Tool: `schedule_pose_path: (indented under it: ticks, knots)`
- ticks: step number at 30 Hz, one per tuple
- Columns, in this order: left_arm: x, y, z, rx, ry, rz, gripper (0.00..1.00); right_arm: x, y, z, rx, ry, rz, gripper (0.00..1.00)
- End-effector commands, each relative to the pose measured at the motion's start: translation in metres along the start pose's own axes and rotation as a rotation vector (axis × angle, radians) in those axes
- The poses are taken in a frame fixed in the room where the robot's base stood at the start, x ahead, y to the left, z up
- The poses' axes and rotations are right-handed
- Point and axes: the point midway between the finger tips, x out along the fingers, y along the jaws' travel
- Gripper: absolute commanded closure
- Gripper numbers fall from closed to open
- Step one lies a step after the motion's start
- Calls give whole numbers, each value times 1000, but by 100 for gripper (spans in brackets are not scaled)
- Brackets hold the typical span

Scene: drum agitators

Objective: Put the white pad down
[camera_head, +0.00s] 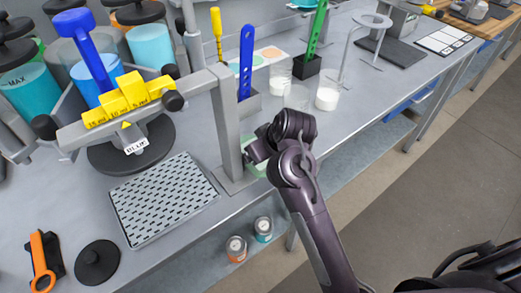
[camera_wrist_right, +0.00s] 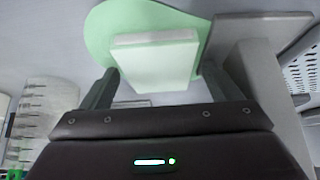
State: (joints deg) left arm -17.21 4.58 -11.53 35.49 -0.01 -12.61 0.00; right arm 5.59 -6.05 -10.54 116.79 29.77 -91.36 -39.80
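The white pad (camera_wrist_right: 153,62), a pale, thick rectangular block, shows between the fingers of my right gripper (camera_wrist_right: 160,78) in the right wrist view. The fingers appear to press its two sides. A rounded green mat (camera_wrist_right: 112,22) shows behind the pad; whether the pad touches it, I cannot tell. In the head view my right gripper (camera_head: 255,152) points at the table beside a grey post and largely hides the mat (camera_head: 255,170). The pad cannot be made out there. My left gripper is out of view.
The grey post (camera_head: 228,135) stands very close to my right gripper. A perforated tray (camera_head: 163,197) lies to the left. Behind are a beaker of white powder (camera_head: 327,95) and a blue spatula (camera_head: 246,62) in a holder. The table's front edge is near.

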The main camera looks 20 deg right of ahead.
Motion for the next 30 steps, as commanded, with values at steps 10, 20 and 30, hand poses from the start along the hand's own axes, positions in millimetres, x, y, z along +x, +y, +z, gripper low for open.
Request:
schedule_pose_path:
  ticks: [10,20,30]
  knots:
    - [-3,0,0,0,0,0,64,-4,0,-3,-1,1,1,16]
    - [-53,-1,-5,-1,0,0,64,-58,0,-6,0,-1,0,16]
    - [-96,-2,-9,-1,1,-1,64,-112,0,-4,1,-1,0,16]
